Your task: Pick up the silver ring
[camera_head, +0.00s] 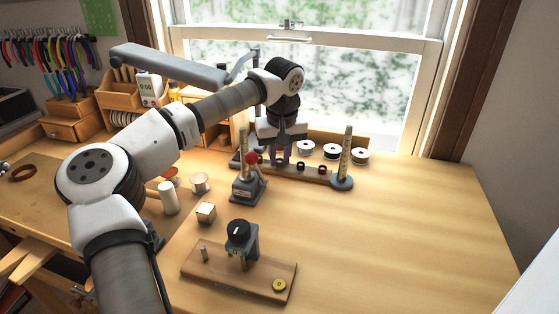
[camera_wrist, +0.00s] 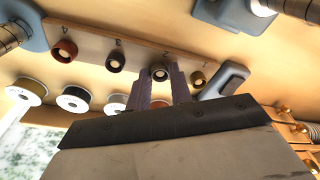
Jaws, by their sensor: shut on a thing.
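My gripper (camera_head: 281,156) is at the far side of the bench, over a low wooden ring board (camera_head: 290,173). In the wrist view its two fingers (camera_wrist: 160,82) are closed around the sides of a greyish ring, which I take as the silver ring (camera_wrist: 160,71). The ring is still at the board, beside a peg or hook. A copper-red ring (camera_wrist: 65,50) and a dark ring (camera_wrist: 115,62) sit to its left, and a brass-coloured ring (camera_wrist: 198,78) to its right. In the head view my fingers hide the silver ring.
White-topped spools (camera_head: 331,151) line the window side. A wooden fixture (camera_head: 240,275) is in front. The right of the bench is clear.

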